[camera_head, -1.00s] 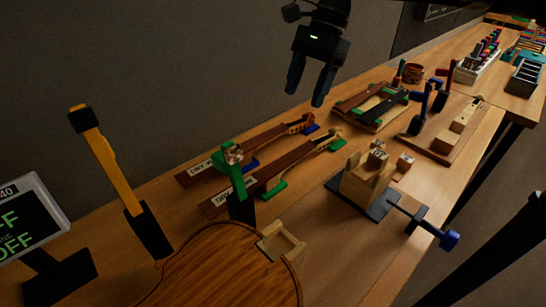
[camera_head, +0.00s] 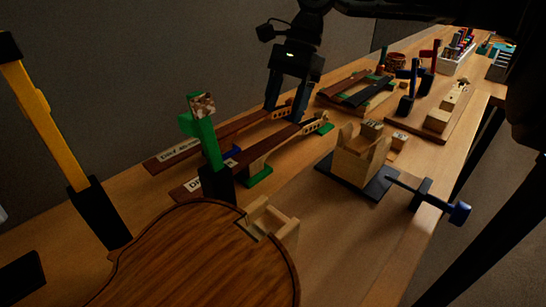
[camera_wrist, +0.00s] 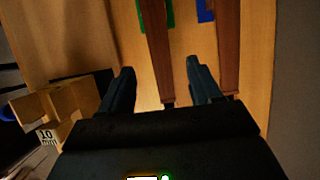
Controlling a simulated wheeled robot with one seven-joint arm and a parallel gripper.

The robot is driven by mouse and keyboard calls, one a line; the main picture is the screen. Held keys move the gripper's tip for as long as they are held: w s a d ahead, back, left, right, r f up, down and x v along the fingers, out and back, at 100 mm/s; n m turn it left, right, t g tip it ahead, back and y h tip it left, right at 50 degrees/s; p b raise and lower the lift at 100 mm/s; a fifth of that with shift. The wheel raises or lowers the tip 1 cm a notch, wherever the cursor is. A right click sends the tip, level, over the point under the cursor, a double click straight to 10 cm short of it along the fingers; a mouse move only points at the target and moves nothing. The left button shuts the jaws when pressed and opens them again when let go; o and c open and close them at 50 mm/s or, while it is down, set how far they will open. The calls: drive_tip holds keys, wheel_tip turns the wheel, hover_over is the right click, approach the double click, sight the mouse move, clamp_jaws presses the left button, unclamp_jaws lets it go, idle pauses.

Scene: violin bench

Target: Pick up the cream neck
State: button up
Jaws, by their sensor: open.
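Two necks with dark brown fingerboards lie side by side on the bench. The nearer one, with the paler cream scroll end and green supports, looks like the cream neck (camera_head: 277,142). The farther neck (camera_head: 240,124) has a blue support. My gripper (camera_head: 285,112) is open and empty, pointing down over the necks near their scroll ends. In the wrist view, the nearer neck (camera_wrist: 157,45) runs between my gripper's fingers (camera_wrist: 160,66), and the farther neck (camera_wrist: 229,45) lies to the right of them. The scroll ends are hidden there by my gripper. I cannot tell the remaining height.
A green-topped post (camera_head: 210,150) and a violin body (camera_head: 200,255) stand in front of the necks. A rack with a dark fingerboard (camera_head: 370,92) lies behind. A grey wall bounds the left.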

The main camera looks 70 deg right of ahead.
sight(273, 139)
drive_tip(key=shift+b+x, duration=0.4)
drive_tip(key=shift+x, duration=3.6)
drive_tip(key=shift+a+r, duration=0.1)
drive_tip(key=shift+a, duration=0.1)
drive_tip(key=shift+w, duration=0.1)
clamp_jaws()
